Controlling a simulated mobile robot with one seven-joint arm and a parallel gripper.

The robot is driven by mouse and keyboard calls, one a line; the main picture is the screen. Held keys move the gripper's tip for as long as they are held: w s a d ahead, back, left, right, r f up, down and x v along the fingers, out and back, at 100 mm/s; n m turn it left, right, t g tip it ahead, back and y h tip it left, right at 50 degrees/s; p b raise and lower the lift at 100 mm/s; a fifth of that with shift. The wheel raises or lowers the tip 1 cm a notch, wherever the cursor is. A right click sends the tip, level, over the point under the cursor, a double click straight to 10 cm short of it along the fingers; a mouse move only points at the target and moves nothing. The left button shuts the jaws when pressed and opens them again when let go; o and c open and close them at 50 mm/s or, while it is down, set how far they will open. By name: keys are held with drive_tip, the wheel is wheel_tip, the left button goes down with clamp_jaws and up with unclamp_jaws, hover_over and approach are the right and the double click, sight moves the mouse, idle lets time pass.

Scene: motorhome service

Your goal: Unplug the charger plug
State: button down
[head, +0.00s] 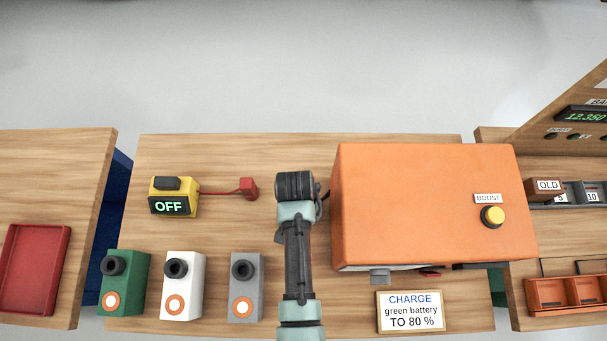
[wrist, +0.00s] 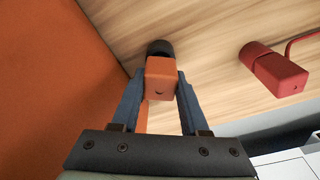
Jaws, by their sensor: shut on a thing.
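In the wrist view, my gripper (wrist: 160,88) is shut on an orange block-shaped plug (wrist: 160,76), one finger on each side. A dark round piece (wrist: 160,47) shows at the plug's far end, against the wooden table. I cannot tell whether it is part of the plug or a separate thing. In the head view, my arm hides the plug and the fingers, just left of the large orange charger box (head: 425,200). A short dark cable shows between my wrist and the box.
A red plug (head: 249,188) on a red cable leads to a yellow meter (head: 175,199) reading OFF. Green (head: 125,285), white (head: 183,290) and grey (head: 246,290) batteries stand at the front. A CHARGE sign (head: 409,312) stands front right. Wood around the red plug is clear.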

drive_tip(key=shift+f+b, duration=0.6)
drive_tip(key=shift+f, duration=0.4)
drive_tip(key=shift+c, duration=1.7)
unclamp_jaws()
wheel_tip(320, 180, up, 13)
drive_tip(key=s, duration=0.1)
drive_tip(key=w+a+r+n+t, duration=0.15)
drive_tip(key=w+r+t, duration=0.55)
drive_tip(key=w+r, duration=0.75)
drive_tip(key=w+r+n+t, duration=0.15)
drive_tip(key=r+t, duration=0.25)
drive_tip(key=r, duration=0.6)
drive_tip(key=w+r+t, duration=0.3)
drive_tip(key=r, duration=0.6)
drive_tip(key=s+r+n+t, duration=0.1)
drive_tip(key=s+r+t, duration=0.3)
drive_tip(key=r, duration=0.6)
drive_tip(key=s+d+r+n+t, duration=0.1)
drive_tip(key=s+r+t, duration=0.3)
drive_tip(key=r, duration=0.7)
drive_tip(key=s+r+n+t+b, duration=0.1)
drive_tip(key=s+r+t, duration=0.3)
drive_tip(key=r, duration=0.6)
drive_tip(key=shift+s+d+r+y, duration=0.3)
drive_tip(key=shift+s+r, duration=0.1)
drive_tip(key=shift+s, duration=0.65)
